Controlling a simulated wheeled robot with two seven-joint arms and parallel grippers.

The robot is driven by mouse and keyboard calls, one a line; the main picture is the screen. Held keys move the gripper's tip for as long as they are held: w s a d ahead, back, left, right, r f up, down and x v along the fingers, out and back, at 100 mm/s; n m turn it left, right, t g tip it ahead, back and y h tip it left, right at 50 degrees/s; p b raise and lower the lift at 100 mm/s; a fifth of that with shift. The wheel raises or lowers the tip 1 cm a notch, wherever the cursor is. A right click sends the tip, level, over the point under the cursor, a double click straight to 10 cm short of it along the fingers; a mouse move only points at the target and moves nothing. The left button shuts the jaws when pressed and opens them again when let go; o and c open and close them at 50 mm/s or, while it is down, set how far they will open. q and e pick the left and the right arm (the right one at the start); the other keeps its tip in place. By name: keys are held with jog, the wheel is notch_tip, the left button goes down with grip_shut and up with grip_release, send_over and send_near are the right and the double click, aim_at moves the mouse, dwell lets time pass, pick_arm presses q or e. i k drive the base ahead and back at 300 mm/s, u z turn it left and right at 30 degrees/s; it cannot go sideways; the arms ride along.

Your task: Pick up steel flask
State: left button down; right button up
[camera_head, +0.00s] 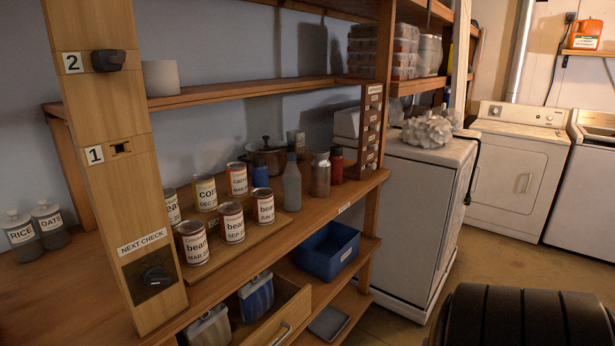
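Two flask-like containers stand upright on the wooden shelf, right of the cans. One is a metallic, brownish-reflecting flask (320,174) with a pale cap; it looks most like the steel flask. The other is a matte grey bottle (292,183) with a narrower neck, just left and nearer; I cannot fully tell which is steel. A red bottle (336,164) with a dark cap stands close behind and right of the metallic flask. Neither of my grippers is in view, and nothing touches the flasks.
Several labelled cans (232,222) stand left of the bottles, with a blue container (260,176) and a brown pot (267,157) behind. A wooden post (120,150) blocks the left. Below are a blue bin (327,250) and an open drawer (283,317). The shelf front right is clear.

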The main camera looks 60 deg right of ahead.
aim_at(321, 167)
jog(key=z, duration=1.9)
